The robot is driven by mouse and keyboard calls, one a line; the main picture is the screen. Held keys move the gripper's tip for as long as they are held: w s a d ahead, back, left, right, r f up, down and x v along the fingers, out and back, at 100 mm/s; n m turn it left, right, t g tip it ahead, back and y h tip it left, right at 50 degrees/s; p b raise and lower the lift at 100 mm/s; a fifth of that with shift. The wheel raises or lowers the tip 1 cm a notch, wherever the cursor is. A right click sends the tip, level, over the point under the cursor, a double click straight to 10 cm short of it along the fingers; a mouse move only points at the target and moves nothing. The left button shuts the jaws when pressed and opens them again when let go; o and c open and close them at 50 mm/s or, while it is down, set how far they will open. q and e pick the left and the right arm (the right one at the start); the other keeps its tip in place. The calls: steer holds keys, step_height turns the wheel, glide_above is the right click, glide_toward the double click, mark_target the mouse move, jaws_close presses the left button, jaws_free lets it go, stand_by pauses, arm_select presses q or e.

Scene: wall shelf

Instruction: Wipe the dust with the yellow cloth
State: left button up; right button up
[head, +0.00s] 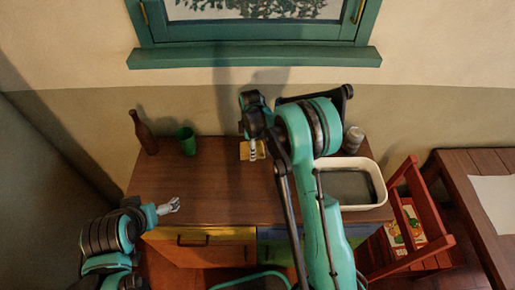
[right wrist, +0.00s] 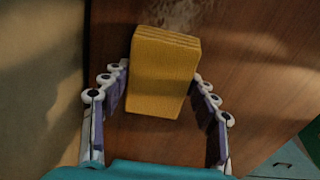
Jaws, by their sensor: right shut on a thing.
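The yellow cloth (right wrist: 165,70), a thick folded block, sits between the fingers of my right gripper (right wrist: 160,78) in the right wrist view, low at the brown cabinet top. In the head view the cloth (head: 244,152) shows partly behind my right gripper (head: 254,152), near the back of the cabinet top. The right gripper is shut on the cloth. A pale, streaky patch of dust (right wrist: 182,12) lies just beyond the cloth in the right wrist view. My left gripper (head: 172,205) is above the cabinet's front left edge, apart from the cloth; its opening is too small to judge.
A brown bottle (head: 143,133) and a green cup (head: 187,141) stand at the back left of the cabinet top (head: 225,195). A white-rimmed basin (head: 378,180) and a grey can (head: 353,140) are on the right. A red chair (head: 425,205) stands beside the cabinet.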

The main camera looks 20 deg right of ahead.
steer(key=shift+a, duration=0.25)
steer(key=shift+w, duration=0.1)
steer(key=shift+s+d+f+b, duration=0.1)
steer(key=shift+s+d+b, duration=0.15)
steer(key=shift+d, duration=0.55)
steer(key=shift+s+d+b, duration=0.2)
steer(key=shift+d+b, duration=0.05)
steer(key=shift+d, duration=0.55)
steer(key=shift+s+d+b, duration=0.25)
steer(key=shift+s+d, duration=0.2)
steer(key=shift+d, duration=1.25)
steer(key=shift+s+d+b, duration=0.2)
steer(key=shift+s+d, duration=0.2)
steer(key=shift+d, duration=1.35)
steer(key=shift+s+d+b, duration=0.25)
steer(key=shift+s+d, duration=0.2)
steer(key=shift+d, duration=1.25)
steer(key=shift+r, duration=0.2)
steer(key=shift+r+p, duration=1.9)
steer(key=shift+r, duration=1.05)
